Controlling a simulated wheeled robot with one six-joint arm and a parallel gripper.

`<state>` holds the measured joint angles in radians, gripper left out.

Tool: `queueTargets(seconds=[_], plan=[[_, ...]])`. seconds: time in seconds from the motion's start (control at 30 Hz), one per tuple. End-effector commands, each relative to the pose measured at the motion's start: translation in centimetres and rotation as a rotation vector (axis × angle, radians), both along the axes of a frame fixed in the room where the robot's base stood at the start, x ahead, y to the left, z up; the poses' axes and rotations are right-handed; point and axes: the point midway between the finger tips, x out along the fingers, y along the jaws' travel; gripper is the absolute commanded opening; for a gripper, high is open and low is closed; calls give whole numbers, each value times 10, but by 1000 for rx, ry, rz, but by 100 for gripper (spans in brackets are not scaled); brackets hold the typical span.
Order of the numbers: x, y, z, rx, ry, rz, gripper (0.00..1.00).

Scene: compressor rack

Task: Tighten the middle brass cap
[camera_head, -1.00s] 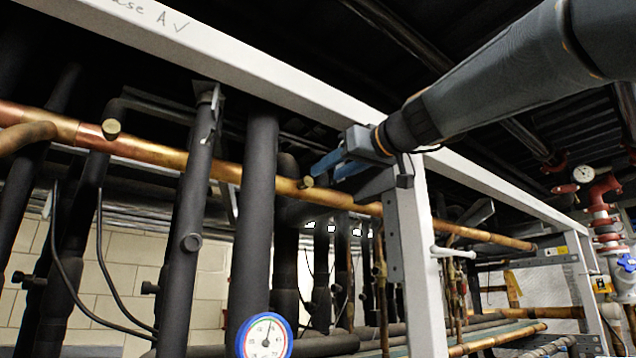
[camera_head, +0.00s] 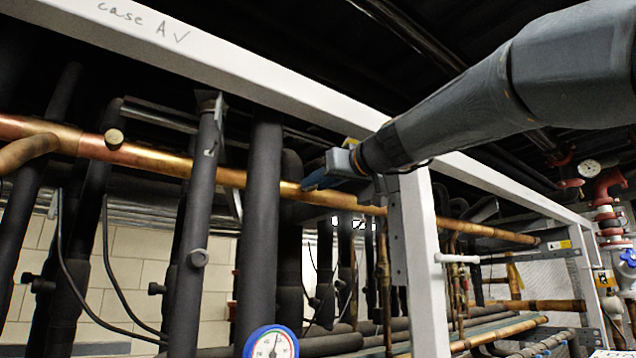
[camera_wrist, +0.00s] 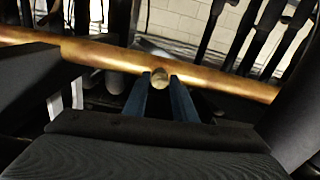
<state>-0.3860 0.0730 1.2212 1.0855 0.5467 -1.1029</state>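A long horizontal copper pipe (camera_head: 150,157) bears a brass cap (camera_wrist: 159,76), seen end-on at the centre of the wrist view. My gripper (camera_wrist: 160,78) has its two blue fingertips at the cap, one on its left and one on its right, with little gap. Whether they press on it I cannot tell. In the head view my gripper (camera_head: 306,185) is at the pipe, seen side-on, and hides this cap. Another round brass cap (camera_head: 114,139) sticks out of the same pipe further left.
A white frame beam (camera_head: 260,82) runs above the pipe, and a white upright (camera_head: 417,255) stands just right of my gripper. Black insulated pipes (camera_head: 261,215) stand close on the left. A blue-rimmed gauge (camera_head: 271,343) is at the bottom.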

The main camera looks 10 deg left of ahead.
Motion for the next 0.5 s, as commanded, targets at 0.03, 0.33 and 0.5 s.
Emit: queueTargets(seconds=[0.03, 0.33, 0.5], plan=[[0, 0, 0, 0, 0, 0, 16], [0, 0, 0, 7, 8, 0, 0], [0, 0, -1, 40, 47, 0, 0]])
